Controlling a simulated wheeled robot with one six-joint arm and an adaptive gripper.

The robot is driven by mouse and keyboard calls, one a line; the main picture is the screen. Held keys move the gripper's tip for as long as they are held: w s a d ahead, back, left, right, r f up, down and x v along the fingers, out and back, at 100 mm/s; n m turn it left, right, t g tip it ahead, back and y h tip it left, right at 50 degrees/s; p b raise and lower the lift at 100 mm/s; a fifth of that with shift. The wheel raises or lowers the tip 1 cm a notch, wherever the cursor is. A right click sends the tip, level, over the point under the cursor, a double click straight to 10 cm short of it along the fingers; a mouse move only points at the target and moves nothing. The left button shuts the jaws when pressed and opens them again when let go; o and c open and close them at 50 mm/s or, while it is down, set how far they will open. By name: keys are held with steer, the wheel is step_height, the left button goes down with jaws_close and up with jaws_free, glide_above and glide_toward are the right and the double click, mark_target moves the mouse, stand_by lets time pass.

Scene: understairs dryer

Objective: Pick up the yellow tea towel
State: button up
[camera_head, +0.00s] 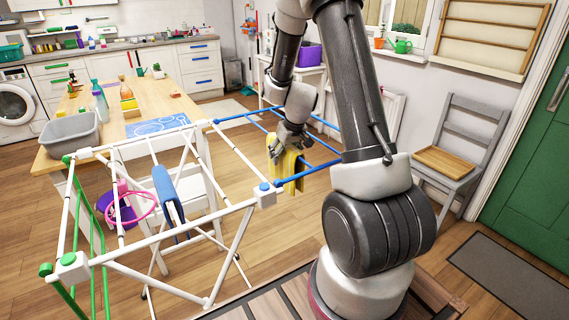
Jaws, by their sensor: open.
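The yellow tea towel (284,168) hangs folded over a blue rail on the right wing of the drying rack (240,208). My gripper (288,150) is at the top of the towel, pointing down, with its fingers open around or just in front of the towel's upper part. The arm and fingers overlap the towel in this view, so I cannot tell whether the fingers touch it. The towel still lies over the rail.
A blue cloth (168,192) hangs on the rack's middle. A wooden table (150,112) with a grey tub (70,133) stands behind the rack. A grey chair (455,155) stands right by the green door (535,130).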

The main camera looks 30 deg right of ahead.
steer(key=shift+c, duration=0.2)
steer(key=c, duration=1.1)
step_height(320, 180, up, 18)
steer(key=shift+r, duration=0.25)
